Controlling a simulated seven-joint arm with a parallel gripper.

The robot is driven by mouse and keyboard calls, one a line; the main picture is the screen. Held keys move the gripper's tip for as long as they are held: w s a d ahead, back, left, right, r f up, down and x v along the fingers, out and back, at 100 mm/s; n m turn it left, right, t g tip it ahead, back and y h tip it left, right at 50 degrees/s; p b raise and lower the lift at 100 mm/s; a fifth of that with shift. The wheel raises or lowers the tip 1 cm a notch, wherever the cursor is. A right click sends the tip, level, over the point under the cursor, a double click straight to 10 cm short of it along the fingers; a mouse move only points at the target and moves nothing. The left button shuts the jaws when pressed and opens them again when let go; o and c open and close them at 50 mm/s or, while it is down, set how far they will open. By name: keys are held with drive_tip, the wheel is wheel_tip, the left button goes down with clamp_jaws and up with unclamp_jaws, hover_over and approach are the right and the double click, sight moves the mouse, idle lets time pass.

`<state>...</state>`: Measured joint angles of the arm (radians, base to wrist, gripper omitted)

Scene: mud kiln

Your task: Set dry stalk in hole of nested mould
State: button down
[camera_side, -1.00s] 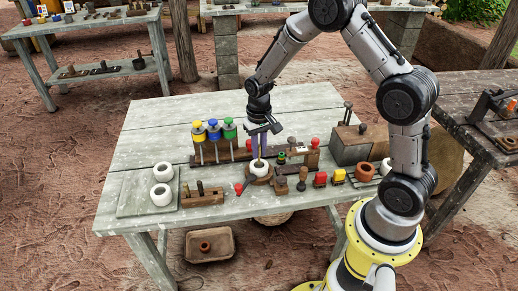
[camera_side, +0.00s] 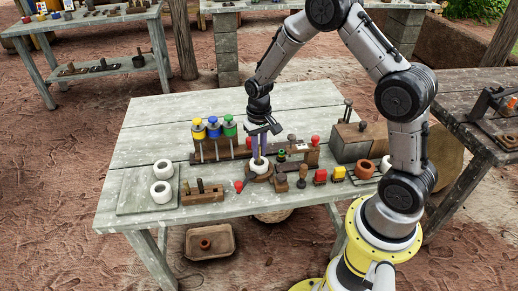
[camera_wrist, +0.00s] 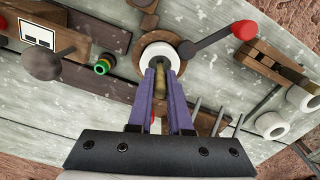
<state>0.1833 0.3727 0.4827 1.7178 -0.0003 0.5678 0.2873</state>
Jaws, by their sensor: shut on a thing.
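The nested mould (camera_side: 259,168) is a white ring-shaped block seated on a round brown base on the table. In the wrist view its white ring (camera_wrist: 148,54) shows just beyond my fingertips. My gripper (camera_side: 259,154) has purple fingers and points down directly over the mould. It is shut on the tan dry stalk (camera_wrist: 160,82), which is upright between the fingers. The fingertips are at the mould's top. The stalk's lower end is hidden at the ring's opening, so I cannot tell how deep it sits.
A red-knobbed handle (camera_wrist: 244,30) reaches close beside the mould. A rack with yellow, blue and green tools (camera_side: 213,130) stands behind left. Two white moulds (camera_side: 161,192) sit on a board at left. Small blocks and a brown box (camera_side: 352,146) are at right. The table's left back is clear.

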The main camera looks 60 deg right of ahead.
drive_tip(key=shift+f, duration=1.15)
idle(1.0)
drive_tip(key=shift+c, duration=1.4)
unclamp_jaws()
drive_tip(key=shift+r, duration=0.1)
drive_tip(key=shift+r, duration=3.4)
